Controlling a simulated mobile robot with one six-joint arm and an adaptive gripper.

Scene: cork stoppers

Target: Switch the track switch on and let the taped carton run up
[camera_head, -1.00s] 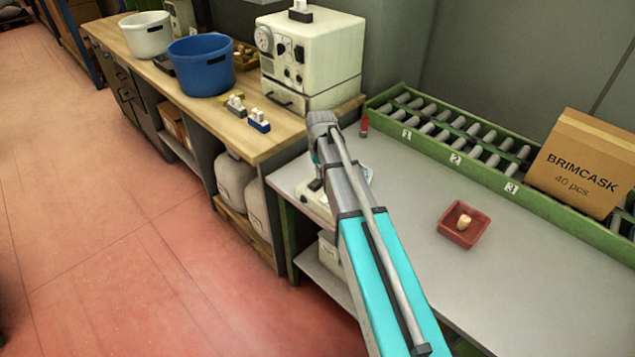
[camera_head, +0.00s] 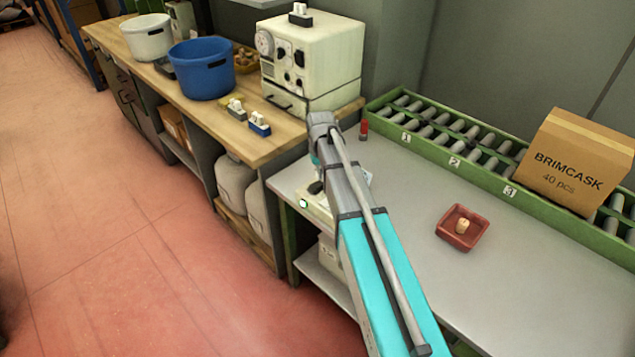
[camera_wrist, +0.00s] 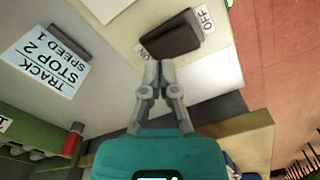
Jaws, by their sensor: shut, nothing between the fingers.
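The carton (camera_head: 573,165), printed BRIMCASK 40 pcs, stands on the green-framed roller track (camera_head: 545,209) at the right, just right of label 3. The dark track switch (camera_wrist: 172,41) sits on a pale panel between ON and OFF labels in the wrist view. My gripper (camera_wrist: 158,66) is shut and empty, its tips at the switch's edge nearer the ON label; I cannot tell whether they touch it. In the head view my arm hides the gripper and most of the switch box (camera_head: 316,206). A pale green light (camera_head: 303,203) shows on that box.
A sign (camera_wrist: 47,63) reads TRACK STOP 2 SPEED 1. A red tray (camera_head: 477,235) with a cork stopper (camera_head: 462,226) stands on the grey table (camera_head: 430,205). Rollers left of the carton are clear.

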